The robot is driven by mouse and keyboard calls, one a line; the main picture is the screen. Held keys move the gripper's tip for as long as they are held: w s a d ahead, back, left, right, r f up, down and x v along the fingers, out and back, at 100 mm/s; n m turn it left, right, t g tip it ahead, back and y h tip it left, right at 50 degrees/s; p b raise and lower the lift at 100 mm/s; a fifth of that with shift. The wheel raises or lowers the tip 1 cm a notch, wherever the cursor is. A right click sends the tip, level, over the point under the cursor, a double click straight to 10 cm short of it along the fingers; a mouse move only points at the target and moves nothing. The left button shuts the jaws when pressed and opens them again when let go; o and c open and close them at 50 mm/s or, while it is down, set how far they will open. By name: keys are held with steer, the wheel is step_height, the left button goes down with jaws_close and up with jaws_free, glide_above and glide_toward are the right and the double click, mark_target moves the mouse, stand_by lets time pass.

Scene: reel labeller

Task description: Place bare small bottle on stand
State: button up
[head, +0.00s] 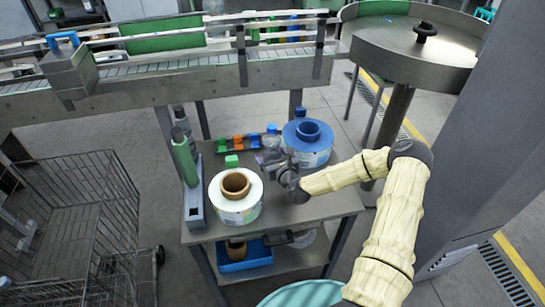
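My gripper (269,155) is over the table between the white reel and the blue-cored reel. It is small and seen from above. I cannot tell whether its fingers are open or shut, or whether anything is between them. No bare small bottle can be made out for certain. A narrow grey stand-like piece (194,207) is at the left edge of the table. A green cylinder (184,160) leans upright over it, with a dark grey cylinder (182,124) behind. I cannot tell whether this piece is the stand.
A white reel with a brown core (236,213) and a blue-cored reel (307,150) take up much of the table (312,207). Orange, green and blue pieces (238,143) line its back. A conveyor (170,80) runs behind. A wire cart (75,215) stands left; a round table (420,60) is back right.

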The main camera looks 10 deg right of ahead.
steer(key=shift+r, duration=0.15)
steer(key=b+v, duration=0.1)
steer(key=v, duration=1.1)
stand_by(0.3)
